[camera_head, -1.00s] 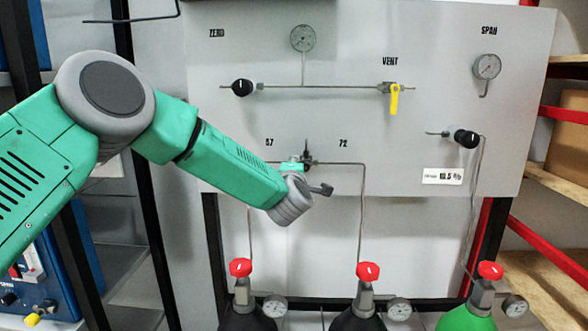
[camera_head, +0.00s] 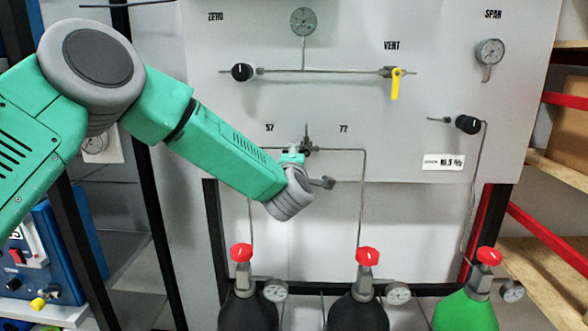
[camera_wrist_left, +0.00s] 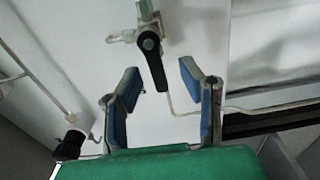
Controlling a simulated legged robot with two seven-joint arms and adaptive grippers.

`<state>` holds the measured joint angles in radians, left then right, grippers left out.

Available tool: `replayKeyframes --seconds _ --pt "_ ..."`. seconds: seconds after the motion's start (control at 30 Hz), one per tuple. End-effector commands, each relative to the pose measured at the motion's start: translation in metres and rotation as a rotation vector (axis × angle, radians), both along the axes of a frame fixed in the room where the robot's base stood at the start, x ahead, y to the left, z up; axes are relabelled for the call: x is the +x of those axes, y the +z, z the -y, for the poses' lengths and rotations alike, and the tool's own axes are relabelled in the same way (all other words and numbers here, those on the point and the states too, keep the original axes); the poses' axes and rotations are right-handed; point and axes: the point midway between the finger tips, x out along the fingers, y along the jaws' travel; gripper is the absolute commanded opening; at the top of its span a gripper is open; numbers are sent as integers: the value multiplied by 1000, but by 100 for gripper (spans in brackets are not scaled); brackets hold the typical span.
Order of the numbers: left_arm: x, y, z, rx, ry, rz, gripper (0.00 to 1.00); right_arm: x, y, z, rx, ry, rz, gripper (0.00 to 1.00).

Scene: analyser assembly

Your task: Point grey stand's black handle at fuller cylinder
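The grey panel (camera_head: 410,130) carries a small valve (camera_head: 307,148) on a pipe between the numbers 57 and 72. In the left wrist view its black handle (camera_wrist_left: 152,62) is a short lever, its free end near the space between my finger tips. My left gripper (camera_wrist_left: 160,88) is open, with blue pads on both sides of that end; I cannot tell whether either touches it. In the head view the gripper (camera_head: 308,171) is just below the valve and partly hides it. Two black cylinders (camera_head: 248,312) (camera_head: 357,313) stand below; their gauges (camera_head: 275,291) (camera_head: 398,294) are too small to read.
A green cylinder (camera_head: 466,312) stands at the right. Above the valve are a black knob (camera_head: 242,72) and a yellow vent handle (camera_head: 396,84). Another black knob (camera_head: 468,124) is at the right. A blue device (camera_head: 45,265) and shelves are at the sides. My right gripper does not show.

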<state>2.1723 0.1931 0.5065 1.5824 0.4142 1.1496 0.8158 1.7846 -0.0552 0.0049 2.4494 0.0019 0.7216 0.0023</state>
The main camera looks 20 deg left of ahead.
Motion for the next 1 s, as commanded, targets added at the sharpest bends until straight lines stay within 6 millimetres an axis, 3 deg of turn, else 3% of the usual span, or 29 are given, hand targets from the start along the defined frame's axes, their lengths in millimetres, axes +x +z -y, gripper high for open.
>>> replayKeyframes --seconds 0.2,0.4,0.6,1.0 --pt "-46 -1 15 1 -4 -5 34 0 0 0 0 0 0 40" --pt "-75 -3 23 1 -3 -5 34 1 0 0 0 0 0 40" --pt "-84 -3 26 0 -2 -4 34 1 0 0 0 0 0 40" --pt "-84 -4 26 2 -3 -7 34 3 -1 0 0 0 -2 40"
